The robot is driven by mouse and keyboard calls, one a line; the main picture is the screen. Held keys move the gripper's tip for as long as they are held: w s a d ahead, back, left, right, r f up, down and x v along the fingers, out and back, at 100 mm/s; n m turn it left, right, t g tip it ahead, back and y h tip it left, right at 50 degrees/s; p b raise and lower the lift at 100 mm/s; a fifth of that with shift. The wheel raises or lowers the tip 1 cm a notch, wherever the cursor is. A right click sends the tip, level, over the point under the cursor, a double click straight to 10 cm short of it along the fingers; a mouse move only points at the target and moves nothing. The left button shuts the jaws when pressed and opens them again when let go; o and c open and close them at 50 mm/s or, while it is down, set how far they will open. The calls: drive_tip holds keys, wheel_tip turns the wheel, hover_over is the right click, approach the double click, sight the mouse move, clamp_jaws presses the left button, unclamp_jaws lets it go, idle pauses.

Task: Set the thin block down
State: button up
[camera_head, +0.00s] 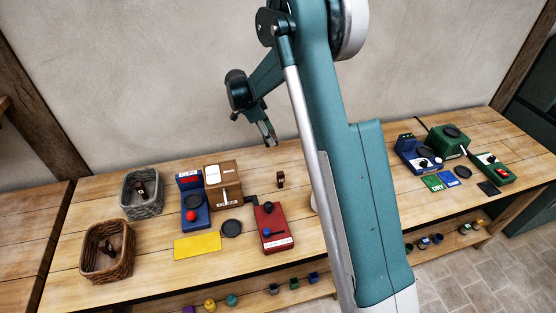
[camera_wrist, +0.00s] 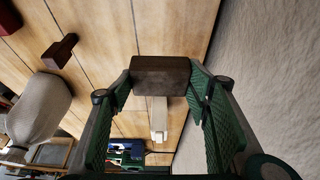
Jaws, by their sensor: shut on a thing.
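The thin block (camera_wrist: 160,76) is dark brown. In the wrist view it sits between the fingertips of my gripper (camera_wrist: 160,82), which is shut on it. In the head view my gripper (camera_head: 267,138) hangs in the air above the back of the table, near the wall. The block is too small there to make out clearly. In the wrist view the block appears above the wooden table top, with wall to the right.
A small brown piece (camera_head: 281,180) stands on the table (camera_head: 110,190). Left are a grey basket (camera_head: 142,208), a wicker basket (camera_head: 90,262), a blue device (camera_head: 193,214), a brown box (camera_head: 223,186) and a red device (camera_head: 271,229). Green and blue devices stand right. My arm hides mid-table.

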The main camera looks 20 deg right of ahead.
drive_tip(key=shift+s+d, duration=0.2)
drive_tip(key=shift+d, duration=1.65)
drive_tip(key=shift+f, duration=3.1)
drive_tip(key=shift+f, duration=0.1)
drive_tip(key=shift+f, duration=1.75)
drive_tip(key=shift+f+b, duration=0.15)
drive_tip(key=shift+b, duration=0.2)
drive_tip(key=o, duration=0.9)
